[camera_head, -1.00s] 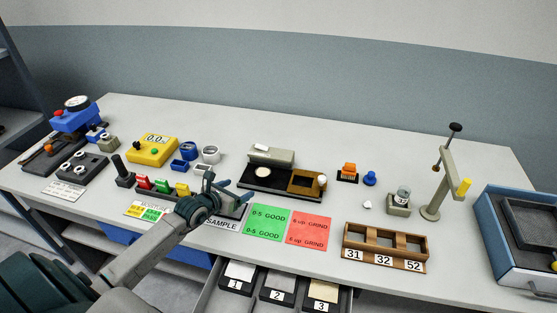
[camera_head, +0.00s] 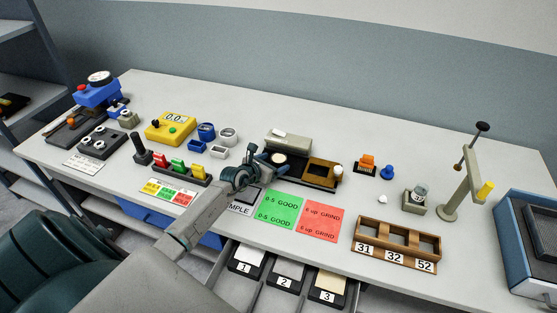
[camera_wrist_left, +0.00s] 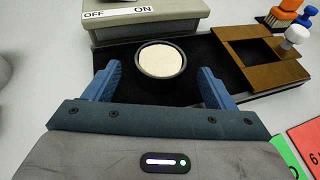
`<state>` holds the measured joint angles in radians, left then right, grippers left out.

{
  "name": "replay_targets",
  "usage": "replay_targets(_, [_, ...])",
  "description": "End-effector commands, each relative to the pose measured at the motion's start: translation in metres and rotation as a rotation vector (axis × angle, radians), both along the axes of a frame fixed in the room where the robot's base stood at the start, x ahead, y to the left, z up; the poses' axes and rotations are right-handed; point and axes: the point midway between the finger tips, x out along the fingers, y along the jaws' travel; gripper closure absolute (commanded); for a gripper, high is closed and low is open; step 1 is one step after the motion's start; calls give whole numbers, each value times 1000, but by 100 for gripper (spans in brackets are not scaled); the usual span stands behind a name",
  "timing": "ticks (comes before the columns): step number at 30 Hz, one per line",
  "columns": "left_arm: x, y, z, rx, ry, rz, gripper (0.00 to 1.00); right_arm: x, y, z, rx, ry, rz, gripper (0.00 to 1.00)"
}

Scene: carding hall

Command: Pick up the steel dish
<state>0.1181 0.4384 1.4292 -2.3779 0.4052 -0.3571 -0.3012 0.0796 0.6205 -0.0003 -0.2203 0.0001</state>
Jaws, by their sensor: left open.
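A small round dish (camera_head: 279,158) with a dark rim and a pale cream filling sits on the black base of a grey switch device. In the left wrist view the dish (camera_wrist_left: 162,62) lies ahead of and between the two blue fingers. My left gripper (camera_head: 268,168) is open and empty, close to the dish at its near left side. In the left wrist view the gripper (camera_wrist_left: 158,85) has its fingers apart from the dish. A round grey metal cup (camera_head: 228,136) stands further left beside blue cups. My right gripper is not in view.
The grey switch device (camera_head: 288,141) stands behind the dish, and a brown frame (camera_head: 322,174) with a white knob is to its right. Green (camera_head: 279,210) and red (camera_head: 318,221) cards lie in front. A row of coloured blocks (camera_head: 178,167) is left of my gripper.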

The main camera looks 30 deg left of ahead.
Motion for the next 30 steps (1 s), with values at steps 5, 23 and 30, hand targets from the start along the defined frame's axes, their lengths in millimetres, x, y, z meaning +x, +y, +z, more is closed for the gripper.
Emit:
replay_targets(5, [17,-1,-6,-1,-1,0,23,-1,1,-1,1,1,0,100])
replay_targets(23, [18,-1,-7,0,0,0,77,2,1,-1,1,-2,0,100])
replay_targets(30, [18,-1,-5,1,0,0,77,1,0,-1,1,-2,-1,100])
